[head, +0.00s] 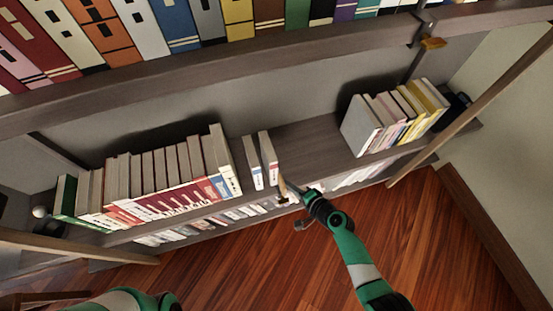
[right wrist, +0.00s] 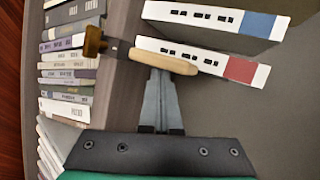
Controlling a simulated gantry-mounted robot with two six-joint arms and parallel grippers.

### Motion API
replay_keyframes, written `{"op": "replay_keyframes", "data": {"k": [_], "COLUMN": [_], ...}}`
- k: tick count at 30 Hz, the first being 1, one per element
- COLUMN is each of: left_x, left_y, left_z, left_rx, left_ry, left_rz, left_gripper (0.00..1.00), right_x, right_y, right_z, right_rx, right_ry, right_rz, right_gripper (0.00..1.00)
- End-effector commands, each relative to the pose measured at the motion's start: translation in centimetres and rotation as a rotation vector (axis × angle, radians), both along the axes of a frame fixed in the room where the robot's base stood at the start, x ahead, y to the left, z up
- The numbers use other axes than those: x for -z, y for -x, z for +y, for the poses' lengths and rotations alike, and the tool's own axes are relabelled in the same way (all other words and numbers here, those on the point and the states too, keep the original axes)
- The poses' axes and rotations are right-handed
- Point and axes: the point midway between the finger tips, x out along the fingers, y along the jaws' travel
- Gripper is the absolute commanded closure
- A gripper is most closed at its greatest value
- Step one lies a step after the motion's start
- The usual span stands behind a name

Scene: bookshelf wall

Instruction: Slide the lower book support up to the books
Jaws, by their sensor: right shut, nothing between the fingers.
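The lower book support (head: 283,186) is a light wooden bar with a brass-coloured clamp at the front edge of the lower shelf. In the right wrist view its wooden bar (right wrist: 163,62) and clamp (right wrist: 95,41) show clearly. Two white-spined books (head: 253,164) (head: 268,158) stand just left of it in the head view. The bar lies close by the nearer book's spine (right wrist: 200,61); whether they touch I cannot tell. My right gripper (head: 289,180) is shut and empty, its fingertips (right wrist: 161,72) at the bar, on the side away from the books. My left gripper is out of view.
A long row of books (head: 160,180) stands to the left on the lower shelf, and another group (head: 395,115) to the right. Bare shelf (head: 312,145) lies between. The upper shelf (head: 240,75) holds books and a similar brass clamp (head: 432,43). More books (right wrist: 68,70) stand below.

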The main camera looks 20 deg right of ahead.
Motion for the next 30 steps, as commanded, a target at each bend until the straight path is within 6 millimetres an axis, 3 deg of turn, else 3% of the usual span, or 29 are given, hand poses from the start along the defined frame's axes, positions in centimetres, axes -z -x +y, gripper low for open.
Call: {"op": "replay_keyframes", "data": {"k": [10,23,30], "left_x": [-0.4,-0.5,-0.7], "left_y": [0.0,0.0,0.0], "left_z": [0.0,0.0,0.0], "left_rx": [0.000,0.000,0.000], "left_ry": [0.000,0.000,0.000], "left_rz": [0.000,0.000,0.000], "left_gripper": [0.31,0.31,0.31], "right_x": [0.0,0.0,0.0], "right_y": [0.1,0.0,0.0], "right_z": [2.2,2.5,3.8], "right_rx": [-0.003,-0.002,-0.003], "right_ry": [0.000,-0.001,-0.001], "right_rz": [0.002,0.001,0.001], "right_gripper": [1.00,1.00,1.00]}}
